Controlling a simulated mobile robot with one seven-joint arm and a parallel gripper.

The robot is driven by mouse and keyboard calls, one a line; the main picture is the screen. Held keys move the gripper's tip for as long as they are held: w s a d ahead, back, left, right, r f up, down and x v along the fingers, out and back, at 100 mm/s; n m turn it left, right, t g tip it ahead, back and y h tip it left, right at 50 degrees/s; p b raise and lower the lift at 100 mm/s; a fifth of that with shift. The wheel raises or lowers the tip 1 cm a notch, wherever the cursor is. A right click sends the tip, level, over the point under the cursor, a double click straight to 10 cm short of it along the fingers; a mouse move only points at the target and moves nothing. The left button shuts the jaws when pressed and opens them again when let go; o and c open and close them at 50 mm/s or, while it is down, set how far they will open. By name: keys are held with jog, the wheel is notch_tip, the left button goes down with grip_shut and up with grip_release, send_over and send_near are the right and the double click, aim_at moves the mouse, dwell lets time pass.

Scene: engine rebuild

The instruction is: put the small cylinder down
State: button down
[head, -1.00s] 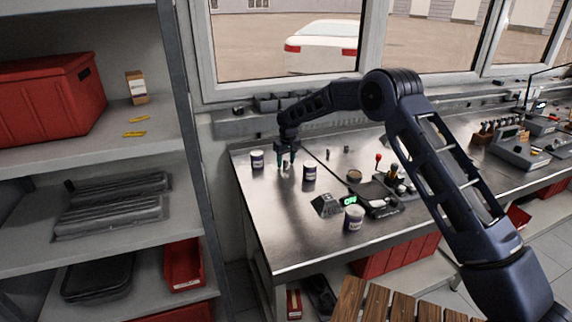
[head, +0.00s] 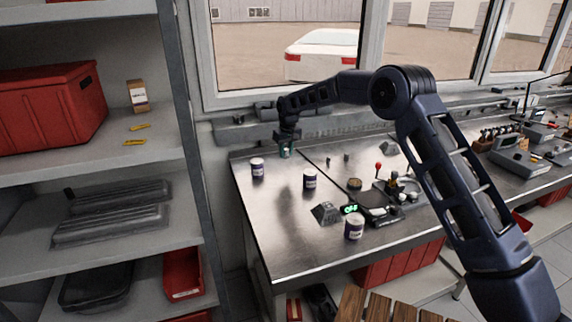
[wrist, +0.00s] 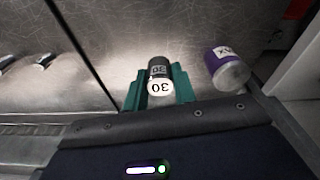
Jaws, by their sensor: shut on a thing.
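The small cylinder (wrist: 160,75) is dark with a pale end marked "30". In the wrist view it sits between the teal fingers of my gripper (wrist: 158,84), which is shut on it. In the head view my gripper (head: 286,151) is over the far left part of the metal bench (head: 290,240), near the back edge. The cylinder is too small there to make out clearly. I cannot tell whether it touches the bench top.
A purple-labelled jar (wrist: 228,68) stands close beside my gripper; it also shows in the head view (head: 257,168). Other jars (head: 310,180) (head: 354,227) stand nearer. The bench's front left is clear.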

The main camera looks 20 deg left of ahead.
notch_tip(320, 180, up, 11)
send_over(366, 156)
jog(key=shift+m, duration=0.3)
jog(key=f, duration=1.9)
jog(key=shift+s+d+f, duration=0.15)
jog(key=shift+s+f, duration=0.05)
jog(key=shift+f, duration=0.1)
jog(key=c, duration=1.1)
grip_release()
